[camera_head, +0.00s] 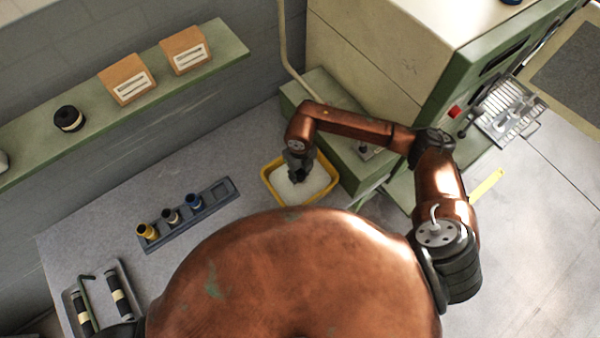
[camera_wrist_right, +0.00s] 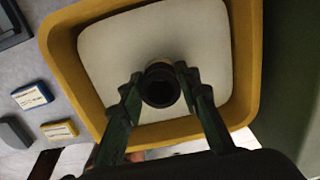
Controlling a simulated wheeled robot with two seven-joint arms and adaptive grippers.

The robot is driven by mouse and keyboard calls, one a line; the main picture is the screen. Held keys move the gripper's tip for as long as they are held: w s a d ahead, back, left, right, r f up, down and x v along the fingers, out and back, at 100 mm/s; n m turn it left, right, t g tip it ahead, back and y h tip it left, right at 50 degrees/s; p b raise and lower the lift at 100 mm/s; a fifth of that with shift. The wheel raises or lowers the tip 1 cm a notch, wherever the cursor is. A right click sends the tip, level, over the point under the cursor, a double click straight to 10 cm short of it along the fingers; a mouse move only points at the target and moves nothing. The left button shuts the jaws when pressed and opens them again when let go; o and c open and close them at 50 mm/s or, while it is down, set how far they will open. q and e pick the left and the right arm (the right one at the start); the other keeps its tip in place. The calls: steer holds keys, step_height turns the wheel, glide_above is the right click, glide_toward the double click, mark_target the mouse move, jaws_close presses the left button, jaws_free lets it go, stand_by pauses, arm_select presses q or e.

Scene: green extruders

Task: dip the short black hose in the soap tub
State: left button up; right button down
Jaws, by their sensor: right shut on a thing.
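The soap tub (camera_head: 268,185) is a yellow rectangular tub with white contents, on the grey bench beside the green machine. It fills much of the right wrist view (camera_wrist_right: 250,60). My right gripper (camera_head: 297,176) points down over the tub. In the right wrist view its fingers (camera_wrist_right: 160,90) are shut on a short black hose (camera_wrist_right: 160,86), seen end-on with a dark round opening. The hose stands out against the white contents. I cannot tell whether its lower end touches them. My left gripper is not in view.
A dark rack (camera_head: 189,216) on the bench holds short hoses with yellow, pale and blue bands. A tray (camera_head: 128,283) with longer black pieces lies at lower left. A green shelf (camera_head: 88,107) carries two brown boxes and a black roll. The green machine (camera_head: 345,140) stands close right of the tub.

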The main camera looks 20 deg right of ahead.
steer(key=shift+r, duration=0.1)
step_height(320, 180, up, 12)
steer(key=p, duration=0.6)
stand_by(0.4)
stand_by(0.9)
